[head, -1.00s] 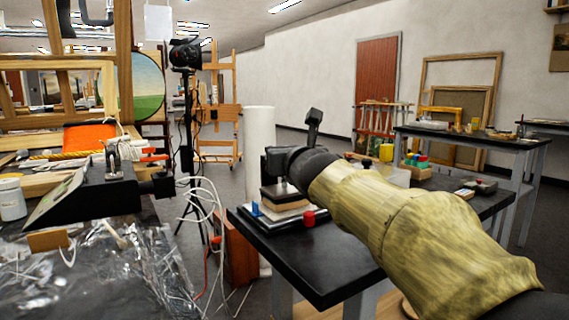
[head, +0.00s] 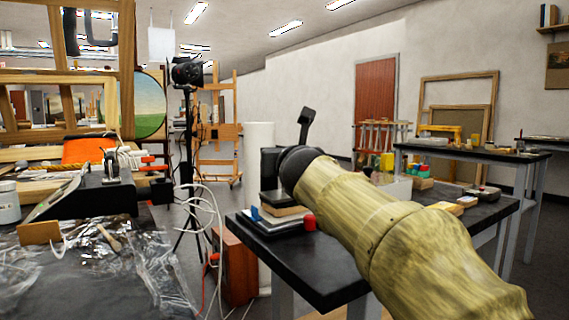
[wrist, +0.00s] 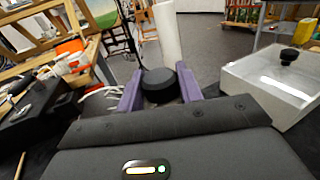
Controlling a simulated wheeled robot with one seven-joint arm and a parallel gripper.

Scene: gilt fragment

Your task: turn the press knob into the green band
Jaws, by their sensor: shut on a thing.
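In the wrist view, my gripper (wrist: 159,73) has its two purple fingers on either side of a round black knob (wrist: 160,88). It is shut on this knob. The knob's underside and what it is mounted on are hidden by my gripper's body. No green band or pointer mark can be made out. In the head view, my arm's dark wrist blocks the fingers and the knob. A dark block (head: 269,160) shows just left of it, above a stack of books on the black table.
The black table (head: 292,262) carries a book stack (head: 284,213) and a red cap (head: 309,222). A pale box (wrist: 270,85) with a black knob stands right in the wrist view. A cluttered bench with a sloped black console (head: 100,193) is left; loose white cables hang between.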

